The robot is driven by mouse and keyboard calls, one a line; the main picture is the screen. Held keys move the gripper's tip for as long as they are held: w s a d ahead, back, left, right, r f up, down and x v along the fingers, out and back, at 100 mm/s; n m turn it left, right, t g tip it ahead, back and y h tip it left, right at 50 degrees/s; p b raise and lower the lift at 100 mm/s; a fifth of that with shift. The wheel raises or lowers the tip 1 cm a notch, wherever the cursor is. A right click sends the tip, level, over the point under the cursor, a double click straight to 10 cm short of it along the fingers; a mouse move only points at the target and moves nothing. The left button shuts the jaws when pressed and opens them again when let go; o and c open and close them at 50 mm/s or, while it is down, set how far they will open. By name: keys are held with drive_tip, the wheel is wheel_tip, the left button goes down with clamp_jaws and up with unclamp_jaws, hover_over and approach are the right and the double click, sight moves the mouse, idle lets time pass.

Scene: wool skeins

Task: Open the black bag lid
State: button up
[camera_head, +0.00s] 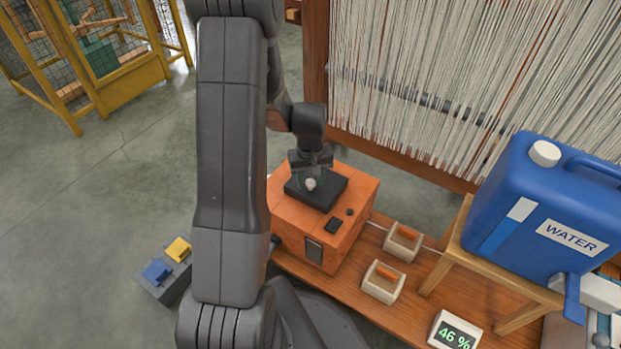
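A black square lid (328,192) lies flat on top of an orange box (302,238), with a small white knob (310,184) near its middle. Nothing in view looks clearly like a bag; this is the only black lid I see. My gripper (310,174) points down over the lid, with its tips at or just above the knob. The fingers are small and dark here, and I cannot tell whether they touch the knob. My arm hides part of the box's left side.
The box stands on a wooden bench (337,289) beside two small cream holders (384,295) and a humidity display (455,334). A blue water can (548,215) sits on a wooden stand at right. Hanging yarn (460,80) is behind. Floor at left is partly clear.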

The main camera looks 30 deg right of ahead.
clamp_jaws()
drive_tip(key=r+y+p, duration=0.1)
drive_tip(key=p, duration=0.1)
drive_tip(key=d+r+g+p, duration=0.1)
drive_tip(key=p, duration=0.2)
drive_tip(key=shift+w+d+r+y, duration=0.2)
drive_tip(key=shift+w+d+y, duration=0.1)
drive_tip(key=shift+w+y, duration=0.1)
drive_tip(key=d+y+p, duration=0.1)
drive_tip(key=w+d+r+g+y+p, duration=0.1)
drive_tip(key=p, duration=0.1)
drive_tip(key=shift+r, duration=0.1)
drive_tip(key=d, duration=0.1)
drive_tip(key=w+d+p, duration=0.1)
drive_tip(key=w+d+r, duration=0.1)
drive_tip(key=d, duration=0.1)
drive_tip(key=shift+w, duration=0.15)
drive_tip(key=w+d+f+b, duration=0.1)
drive_tip(key=w+d+f, duration=0.1)
drive_tip(key=d, duration=0.3)
drive_tip(key=w+d+f+b, duration=0.1)
drive_tip(key=w+d+f, duration=0.1)
drive_tip(key=d+f, duration=0.1)
drive_tip(key=shift+w+d+f+b, duration=0.25)
drive_tip(key=shift+d+f+b, duration=0.1)
drive_tip(key=shift+d, duration=0.55)
drive_tip(key=shift+o, duration=1.4)
unclamp_jaws()
drive_tip(key=shift+d+f, duration=0.1)
drive_tip(key=shift+d, duration=0.25)
